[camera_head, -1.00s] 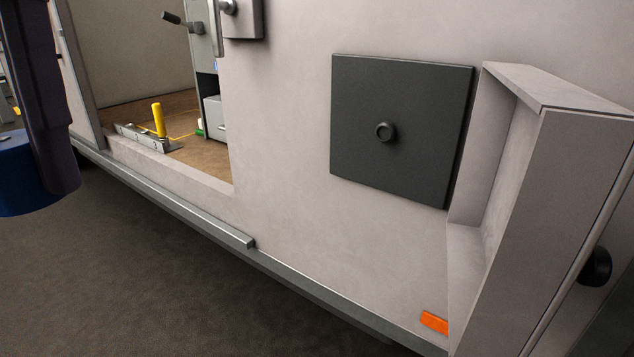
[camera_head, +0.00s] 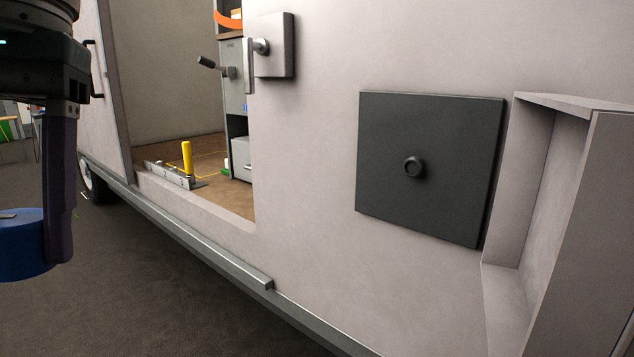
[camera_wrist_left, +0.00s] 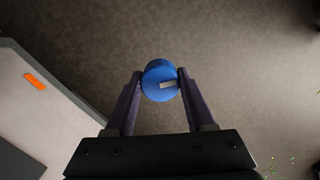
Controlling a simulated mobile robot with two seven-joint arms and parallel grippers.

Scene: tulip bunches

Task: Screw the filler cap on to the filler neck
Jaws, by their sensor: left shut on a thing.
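The filler cap (camera_head: 24,250) is a blue round cap with a pale bar on its face. My left gripper (camera_wrist_left: 161,76) is shut on it, one purple finger at each side in the left wrist view. In the head view the cap hangs at the far left edge, partly cut off and partly hidden by a finger. The filler neck (camera_head: 413,167) looks like a small dark round stub in the middle of a dark square panel (camera_head: 460,215) on the pale van side. The cap is well apart from it, far to the left. My right gripper is not in view.
An open doorway with a yellow post (camera_head: 187,157) lies left of the panel. A grey sill rail (camera_head: 225,262) runs below it. A box-like frame (camera_head: 560,104) juts out right of the panel. An orange marker (camera_wrist_left: 35,82) is on the van side. The floor beside the van is clear.

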